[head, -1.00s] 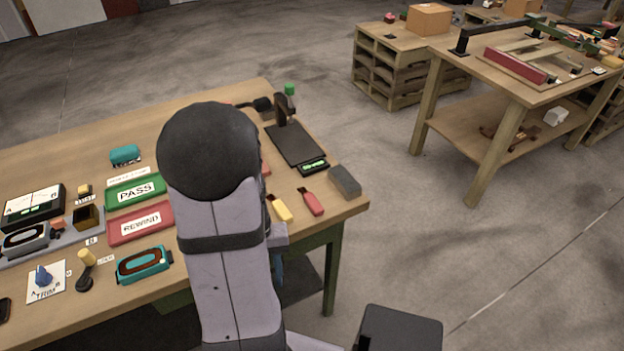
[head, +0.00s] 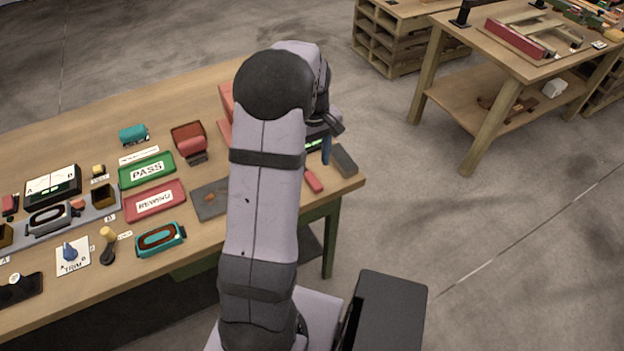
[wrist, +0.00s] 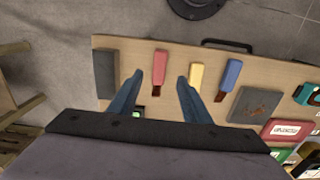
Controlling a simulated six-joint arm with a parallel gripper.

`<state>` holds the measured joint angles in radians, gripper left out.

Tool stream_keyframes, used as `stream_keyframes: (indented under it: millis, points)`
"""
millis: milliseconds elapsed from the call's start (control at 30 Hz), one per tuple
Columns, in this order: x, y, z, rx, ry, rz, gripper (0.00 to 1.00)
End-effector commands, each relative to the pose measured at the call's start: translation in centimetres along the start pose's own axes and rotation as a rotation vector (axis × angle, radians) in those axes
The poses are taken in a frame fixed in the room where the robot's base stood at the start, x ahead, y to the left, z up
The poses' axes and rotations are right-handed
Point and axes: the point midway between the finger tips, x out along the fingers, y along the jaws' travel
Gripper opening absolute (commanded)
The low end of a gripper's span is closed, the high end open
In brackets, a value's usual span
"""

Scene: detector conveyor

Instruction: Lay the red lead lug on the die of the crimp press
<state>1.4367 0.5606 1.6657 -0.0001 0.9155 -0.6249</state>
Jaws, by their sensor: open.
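The red lead lug (head: 313,182) lies on the bench near its right corner. In the wrist view the red lug (wrist: 160,66) is flat on the wood, its dark copper-coloured tip toward my gripper. My gripper (wrist: 158,78) is open and empty above the bench; in this view the lug shows between its two blue fingers. In the head view only one blue finger (head: 327,150) shows clearly, beyond the lug. I cannot pick out the crimp press's die for sure; a red machine part (head: 226,100) is mostly hidden behind my arm.
A yellow lug (wrist: 196,74) and a blue lug (wrist: 231,74) lie beside the red one. A grey block (head: 343,160) lies at the bench edge. A dark plate (head: 209,200), a green PASS tray (head: 147,170) and a red REWIND tray (head: 155,202) are to the left.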

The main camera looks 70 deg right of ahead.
Motion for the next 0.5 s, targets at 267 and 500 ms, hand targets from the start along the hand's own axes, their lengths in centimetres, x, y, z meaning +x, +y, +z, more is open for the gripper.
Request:
stream_keyframes:
  millis: [267,500]
  points:
    - [0.5,-0.1,0.0,-0.028,-0.002,-0.001,0.44]
    - [2.1,0.0,0.0,-0.026,0.0,0.0,0.44]
